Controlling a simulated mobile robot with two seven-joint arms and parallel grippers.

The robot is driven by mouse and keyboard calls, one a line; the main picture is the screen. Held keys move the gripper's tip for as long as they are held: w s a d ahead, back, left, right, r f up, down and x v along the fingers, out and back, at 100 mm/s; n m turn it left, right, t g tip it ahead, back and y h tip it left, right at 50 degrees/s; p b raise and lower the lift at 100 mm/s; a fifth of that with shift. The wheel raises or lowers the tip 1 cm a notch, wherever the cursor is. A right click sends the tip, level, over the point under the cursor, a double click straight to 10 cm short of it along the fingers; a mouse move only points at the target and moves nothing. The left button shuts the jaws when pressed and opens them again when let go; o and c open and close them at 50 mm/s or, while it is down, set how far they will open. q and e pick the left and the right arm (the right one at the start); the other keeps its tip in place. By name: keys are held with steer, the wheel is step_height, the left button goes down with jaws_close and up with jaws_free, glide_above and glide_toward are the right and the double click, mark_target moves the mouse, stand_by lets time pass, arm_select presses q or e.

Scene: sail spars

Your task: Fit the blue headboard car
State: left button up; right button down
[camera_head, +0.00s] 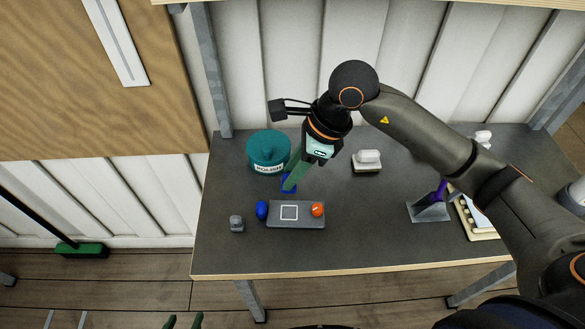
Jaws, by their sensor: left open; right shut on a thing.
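My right gripper (290,184) comes in from the right and points down over the table behind a grey plate (307,221). It is shut on a blue piece (284,190), which looks like the blue headboard car; the green fingers partly hide it. I cannot tell whether this piece touches the table. The plate has a white square outline on top, a blue rounded knob (262,210) at its left end and an orange one (318,210) at its right end. My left gripper (183,321) shows only its two green fingertips at the bottom edge, apart and empty.
A teal tin (268,148) stands just behind and left of my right gripper. A small grey piece (236,223) is left of the plate. The table's front strip is clear.

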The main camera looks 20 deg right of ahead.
steer(key=shift+f+b, duration=0.15)
steer(key=shift+b, duration=0.35)
steer(key=shift+f+b, duration=0.8)
steer(key=shift+f, duration=0.05)
steer(key=shift+r, duration=0.25)
steer(key=shift+b, duration=0.3)
steer(key=shift+f, duration=0.1)
steer(key=shift+f+b, duration=1.75)
steer(key=shift+b, duration=0.15)
